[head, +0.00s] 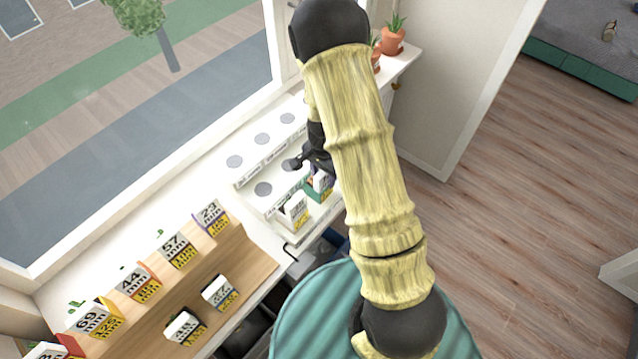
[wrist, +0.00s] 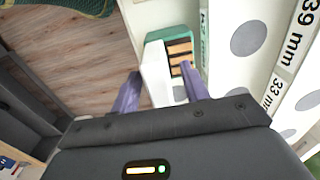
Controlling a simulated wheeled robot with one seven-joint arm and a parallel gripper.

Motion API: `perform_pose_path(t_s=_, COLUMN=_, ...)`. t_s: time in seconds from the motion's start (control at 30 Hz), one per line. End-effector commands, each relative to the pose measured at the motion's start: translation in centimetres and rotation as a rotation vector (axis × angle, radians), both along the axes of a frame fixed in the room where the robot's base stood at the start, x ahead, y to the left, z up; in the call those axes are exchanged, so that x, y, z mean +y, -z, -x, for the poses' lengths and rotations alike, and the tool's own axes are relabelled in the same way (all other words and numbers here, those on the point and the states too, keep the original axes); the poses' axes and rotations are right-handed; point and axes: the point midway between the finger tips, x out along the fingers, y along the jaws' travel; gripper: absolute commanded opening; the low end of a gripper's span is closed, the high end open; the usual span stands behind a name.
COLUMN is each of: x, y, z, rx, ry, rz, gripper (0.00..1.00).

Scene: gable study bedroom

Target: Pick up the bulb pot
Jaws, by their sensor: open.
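Two terracotta pots with green shoots stand at the far right end of the white sill in the head view: a front pot (head: 392,42) and another pot (head: 376,62) partly hidden behind my arm. I cannot tell which one is the bulb pot. Neither shows in the wrist view. My gripper (head: 318,160) is low over the white shelf, well short of the pots and partly hidden by my arm. In the wrist view my gripper (wrist: 160,88) is open, with its purple fingers apart. A white box (wrist: 154,72) and a green box (wrist: 180,48) appear between and beyond the fingers.
White stepped racks (head: 270,140) with grey discs run along the window. A wooden stepped stand (head: 250,262) holds several labelled boxes at the lower left. A teal ribbed round thing (head: 310,310) is at the bottom. The wood floor (head: 520,190) at right is clear.

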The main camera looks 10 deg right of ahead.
Motion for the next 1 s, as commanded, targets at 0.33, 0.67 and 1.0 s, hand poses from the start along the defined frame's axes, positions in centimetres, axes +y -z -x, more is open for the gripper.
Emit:
perform_pose_path(t_s=0.33, x=-0.03, y=1.17, z=-0.02, rx=-0.001, ry=0.001, rz=0.000, gripper=0.45)
perform_pose_path(t_s=0.67, x=-0.04, y=1.14, z=0.00, rx=-0.001, ry=0.001, rz=0.000, gripper=0.45)
perform_pose_path(t_s=1.0, x=-0.04, y=1.13, z=0.00, rx=-0.001, ry=0.001, rz=0.000, gripper=0.00)
